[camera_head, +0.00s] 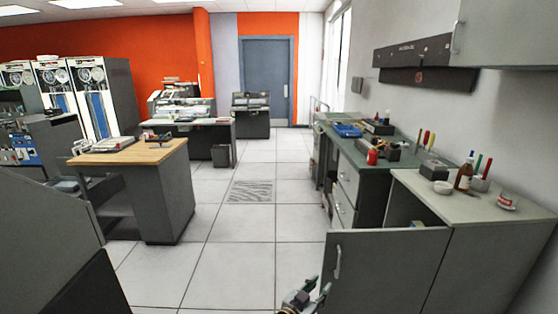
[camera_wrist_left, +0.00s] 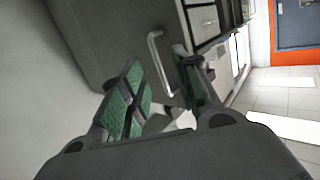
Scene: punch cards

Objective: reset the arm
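My left gripper (camera_head: 312,291) shows at the bottom edge of the head view, just left of and below the handle (camera_head: 337,262) of a grey cabinet door (camera_head: 385,268). In the left wrist view the two green-padded fingers (camera_wrist_left: 165,88) are spread apart with nothing held between them. The handle (camera_wrist_left: 158,62) shows beyond the gap between the fingers, and the head view shows the gripper apart from it. The door stands open, swung out from the light-topped cabinet on the right. My right gripper is in neither view.
The cabinet top (camera_head: 450,200) carries a brown bottle (camera_head: 464,177), a small bowl (camera_head: 443,187) and a red-and-white tin (camera_head: 506,202). A green counter (camera_head: 365,150) with tools stands behind. The tiled floor (camera_head: 235,255) between is clear.

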